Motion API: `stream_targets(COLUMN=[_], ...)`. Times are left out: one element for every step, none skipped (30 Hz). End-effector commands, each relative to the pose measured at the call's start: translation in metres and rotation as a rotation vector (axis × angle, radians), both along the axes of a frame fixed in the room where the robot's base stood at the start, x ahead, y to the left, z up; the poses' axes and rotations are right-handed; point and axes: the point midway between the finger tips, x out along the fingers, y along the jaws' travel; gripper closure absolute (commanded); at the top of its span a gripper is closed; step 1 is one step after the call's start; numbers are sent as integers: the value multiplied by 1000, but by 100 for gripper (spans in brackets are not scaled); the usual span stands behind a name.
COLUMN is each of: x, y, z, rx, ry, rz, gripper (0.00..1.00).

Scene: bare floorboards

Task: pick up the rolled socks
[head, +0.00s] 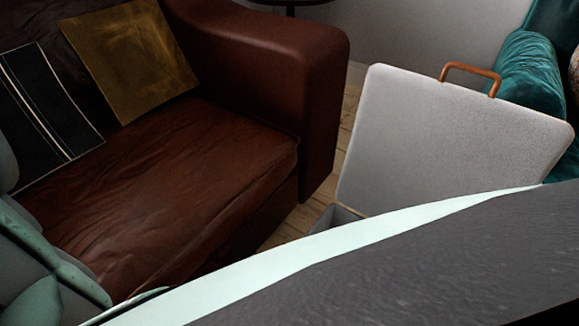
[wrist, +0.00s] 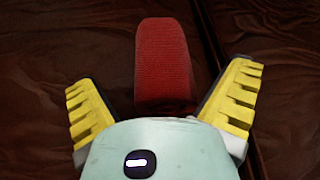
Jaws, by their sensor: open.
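The rolled socks (wrist: 163,65) show in the wrist view as a red, ribbed, knitted bundle on dark brown leather. My gripper (wrist: 164,82) is open, with one yellow ridged finger on each side of the socks. A gap shows between each finger and the socks. I cannot tell how far above the leather the fingers are. The socks are not visible in the head view.
A brown leather sofa (head: 190,165) holds a mustard cushion (head: 130,58) and a black striped cushion (head: 45,115). An open grey suitcase (head: 440,140) with a brown handle stands right of it. A teal armchair (head: 530,75) is at the far right. Floorboards (head: 290,225) show between sofa and suitcase.

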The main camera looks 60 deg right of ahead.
Motion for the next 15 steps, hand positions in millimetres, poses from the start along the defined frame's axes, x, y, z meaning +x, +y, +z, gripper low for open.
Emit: stream_targets(x=[3,3,3,3,3,3,3,3,3,3,3,3,3,2,2], y=[-2,-2,-2,-2,-2,-2,-2,-2,-2,-2,-2,-1,-1,-1,-1], z=[-1,-1,-1,0,0,0,0,0,0,0,0,0,0,0,0], rx=[-1,-1,-1,-1,-1,-1,0,0,0,0,0,0,0,0,0], ry=[0,0,0,0,0,0,0,0,0,0,-1,-1,-1,-1,-1], rz=[-4,-4,-4,-4,-4,-4,-3,-3,-3,-3,-3,-3,-2,-2,-2], gripper=[0,0,0,0,0,0,0,2,6,9,13,17,20,23,27])
